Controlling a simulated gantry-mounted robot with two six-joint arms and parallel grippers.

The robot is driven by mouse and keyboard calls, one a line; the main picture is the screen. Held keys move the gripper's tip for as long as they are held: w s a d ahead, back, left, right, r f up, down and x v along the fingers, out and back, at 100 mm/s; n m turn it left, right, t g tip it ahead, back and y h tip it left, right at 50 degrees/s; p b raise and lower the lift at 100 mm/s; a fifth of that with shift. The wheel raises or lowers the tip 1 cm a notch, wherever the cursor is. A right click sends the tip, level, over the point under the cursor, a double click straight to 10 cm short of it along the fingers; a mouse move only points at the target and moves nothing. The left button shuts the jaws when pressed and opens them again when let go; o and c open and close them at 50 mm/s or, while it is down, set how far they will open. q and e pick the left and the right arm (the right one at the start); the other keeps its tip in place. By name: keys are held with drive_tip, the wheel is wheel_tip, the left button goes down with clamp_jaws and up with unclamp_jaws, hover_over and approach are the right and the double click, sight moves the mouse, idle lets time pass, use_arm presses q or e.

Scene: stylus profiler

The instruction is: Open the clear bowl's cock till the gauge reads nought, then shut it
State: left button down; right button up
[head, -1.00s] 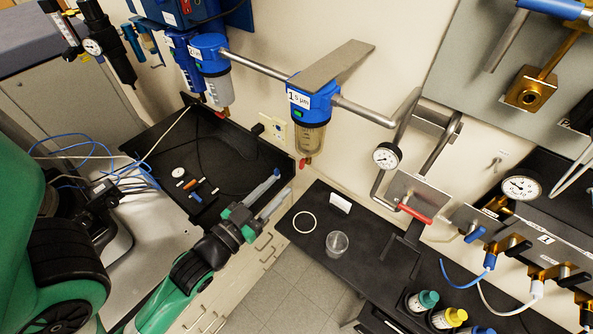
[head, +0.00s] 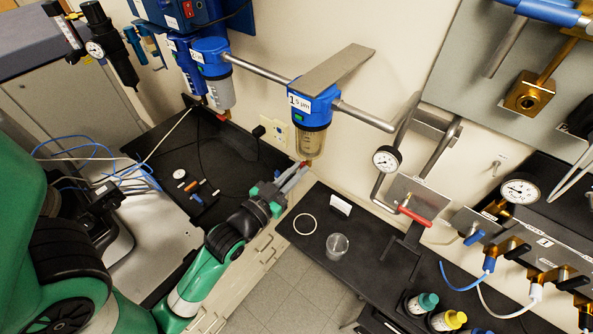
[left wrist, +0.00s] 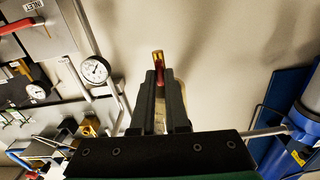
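The clear bowl (head: 311,144) hangs under a blue filter head marked 1.5 µm, on the wall pipe. Its small red cock (head: 305,163) is at the bottom. In the left wrist view the cock (left wrist: 159,72) shows as a red and brass piece between my fingertips. My left gripper (head: 297,172) reaches up to it from below left, fingers close together with the red part filling the narrow gap at the tips. A round white gauge (head: 387,158) is on the pipe to the right; its needle is too small to read. My right gripper is out of view.
A blue filter (head: 217,85) with a cloudy bowl hangs to the left. A red-handled valve (head: 414,216) sits right of the gauge pipe. Below is a black bench (head: 365,235) with a ring and a clear cup (head: 337,245). A black tray (head: 150,140) lies left.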

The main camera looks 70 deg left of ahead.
use_arm(q)
drive_tip(key=shift+m, duration=0.4)
drive_tip(key=shift+w+d+f+m+p, duration=0.1)
drive_tip(key=shift+m+p, duration=1.8)
drive_tip(key=shift+m, duration=2.2)
drive_tip(key=shift+d+f+m+p, duration=0.1)
drive_tip(key=shift+m+p, duration=1.8)
drive_tip(key=shift+m, duration=2.2)
drive_tip(key=c, duration=0.9)
unclamp_jaws()
